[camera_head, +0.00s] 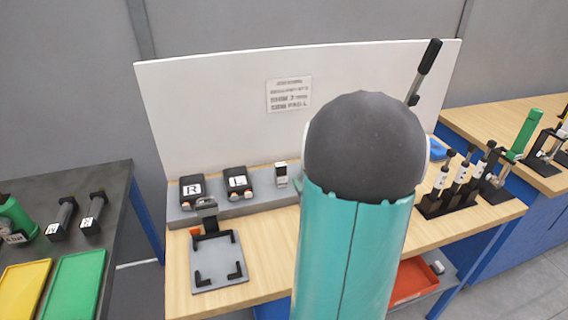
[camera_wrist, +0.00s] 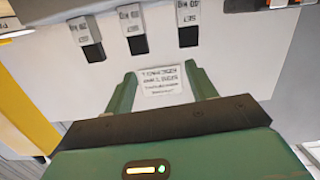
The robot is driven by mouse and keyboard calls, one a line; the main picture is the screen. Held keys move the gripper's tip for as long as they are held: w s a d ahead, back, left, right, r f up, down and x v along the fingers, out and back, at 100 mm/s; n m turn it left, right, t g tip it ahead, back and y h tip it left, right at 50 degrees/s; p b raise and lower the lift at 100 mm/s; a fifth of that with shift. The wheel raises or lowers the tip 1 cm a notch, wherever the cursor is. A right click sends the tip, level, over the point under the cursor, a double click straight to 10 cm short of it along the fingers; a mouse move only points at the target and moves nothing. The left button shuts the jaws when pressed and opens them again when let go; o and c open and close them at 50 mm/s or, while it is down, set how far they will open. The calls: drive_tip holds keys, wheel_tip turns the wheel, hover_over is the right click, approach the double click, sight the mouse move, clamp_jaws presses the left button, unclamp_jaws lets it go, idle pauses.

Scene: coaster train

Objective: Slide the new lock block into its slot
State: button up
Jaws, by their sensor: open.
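My gripper (camera_wrist: 160,82) shows in the wrist view with its two green fingers wide apart and nothing between them. A white label with print lies beyond the fingertips. In the head view my teal arm covers the middle of the bench and the gripper is hidden. Two black blocks, marked R (camera_head: 191,190) and L (camera_head: 237,183), sit on a grey shelf at the back left of the bench. A small grey-and-white block (camera_head: 281,175) stands right of them. A grey plate with black corner brackets (camera_head: 218,276) lies in front. I cannot tell which piece is the lock block or where its slot is.
Several black-handled tools (camera_head: 463,175) stand in a rack on the right. A white back panel (camera_head: 220,110) rises behind the bench. A red tray (camera_head: 412,281) sits below on the right. The wrist view shows several grey-and-black labelled pieces (camera_wrist: 133,28) along its top.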

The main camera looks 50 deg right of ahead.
drive_tip(key=s+d+f+t, duration=0.1)
drive_tip(key=s+d+f, duration=0.1)
drive_tip(key=s, duration=0.2)
drive_tip(key=shift+m+h, duration=0.4)
drive_tip(key=x, duration=0.8)
drive_tip(key=shift+r, duration=0.3)
drive_tip(key=shift+r+x, duration=0.1)
drive_tip(key=shift+x, duration=1.4)
drive_tip(key=shift+r+x, duration=0.15)
drive_tip(key=shift+x, duration=1.35)
drive_tip(key=c, duration=1.2)
drive_tip(key=shift+r, duration=0.1)
